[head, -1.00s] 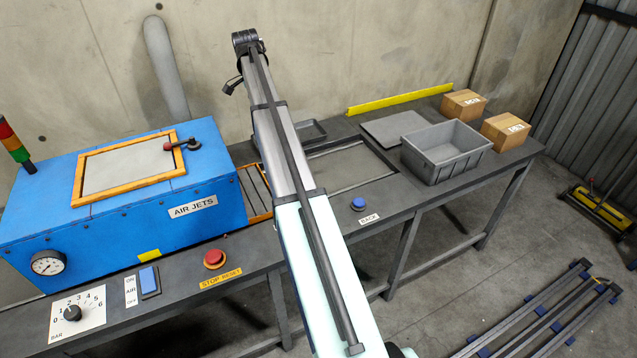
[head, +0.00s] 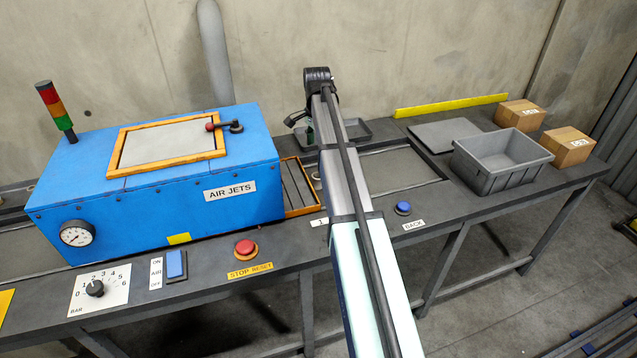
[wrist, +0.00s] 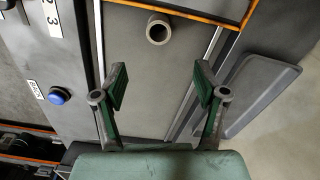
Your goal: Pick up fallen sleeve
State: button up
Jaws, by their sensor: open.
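A short grey sleeve (wrist: 157,36) with a round open bore is at the top middle of the wrist view, on the flat grey bench surface near an orange edge. Its bore faces the camera. My gripper (wrist: 161,84) is open and empty, with green-padded fingers spread wide. The sleeve appears beyond the fingertips, roughly centred between them and not touching either. In the head view, a small pale round thing (head: 316,176) beside my arm may be the sleeve; my arm hides much of that area and most of the gripper.
The blue AIR JETS box (head: 180,190) stands left of my arm. A shallow tray (head: 376,128) lies at the back and also shows in the wrist view (wrist: 250,95). A deep grey bin (head: 492,182) and two cartons stand at right. A blue BACK button (head: 403,208) is near the front edge.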

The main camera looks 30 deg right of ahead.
aim_at(318, 175)
notch_tip(318, 175, down, 9)
jog(key=shift+f+p, duration=0.2)
jog(key=shift+p, duration=0.5)
jog(key=shift+s+d+f+p, duration=0.1)
jog(key=shift+f+p, duration=0.25)
jog(key=shift+f, duration=0.95)
jog(key=shift+d+f+p, duration=0.1)
jog(key=shift+f+p, duration=0.25)
jog(key=shift+f, duration=0.95)
grip_shut()
